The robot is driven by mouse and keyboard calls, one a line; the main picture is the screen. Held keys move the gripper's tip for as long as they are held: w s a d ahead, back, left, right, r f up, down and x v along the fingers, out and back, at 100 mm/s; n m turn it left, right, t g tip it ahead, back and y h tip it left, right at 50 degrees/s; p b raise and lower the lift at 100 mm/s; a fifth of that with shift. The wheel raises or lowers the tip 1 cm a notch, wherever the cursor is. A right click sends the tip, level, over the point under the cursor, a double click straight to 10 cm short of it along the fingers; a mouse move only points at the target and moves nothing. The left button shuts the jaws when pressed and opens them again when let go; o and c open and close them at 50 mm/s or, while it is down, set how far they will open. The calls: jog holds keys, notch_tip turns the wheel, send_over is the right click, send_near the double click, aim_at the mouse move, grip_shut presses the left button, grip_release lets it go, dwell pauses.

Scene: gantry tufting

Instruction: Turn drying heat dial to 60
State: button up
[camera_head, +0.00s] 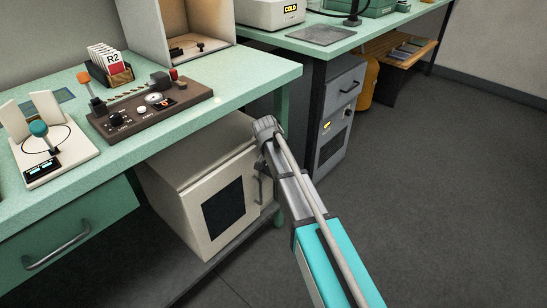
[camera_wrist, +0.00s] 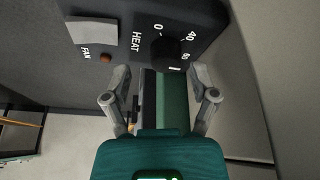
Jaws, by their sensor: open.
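The black heat dial (camera_wrist: 166,50) is on a dark panel (camera_wrist: 205,22) in the wrist view, beside the word HEAT. Marks 0, 40 and what looks like 60 curve around it. A short white mark shows at the dial's edge nearest my gripper; I cannot tell whether it is the pointer. My gripper (camera_wrist: 163,77) is open, its fingers apart on either side just short of the dial, with nothing seen between them. In the head view my gripper (camera_head: 266,128) is at the upper front of a cream cabinet (camera_head: 190,205) with a dark window. The dial does not show there.
A FAN label and small orange-brown knob (camera_wrist: 105,58) sit left of HEAT. The green table (camera_head: 235,85) overhangs the cabinet, with a brown control box (camera_head: 125,125) on it. A grey unit (camera_head: 335,125) stands to the right. The floor (camera_head: 430,190) at right is clear.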

jog(key=s+d+r+n+y+p, duration=0.1)
jog(key=r+n+y+p, duration=0.1)
jog(key=r+n+p, duration=0.3)
jog(key=s+d+r+n+y+p, duration=0.2)
jog(key=r+n+p, duration=0.4)
jog(key=n, duration=0.1)
jog(key=shift+s+d+r+n+y, duration=0.15)
jog(key=shift+d+r+n+y, duration=0.15)
jog(key=shift+r+y, duration=0.1)
jog(key=shift+a+f, duration=0.1)
jog(key=shift+f, duration=0.05)
jog(key=b+x, duration=1.3)
jog(key=shift+s+f, duration=0.15)
jog(key=shift+f, duration=0.25)
dwell(0.5)
jog(key=shift+g, duration=0.3)
grip_shut()
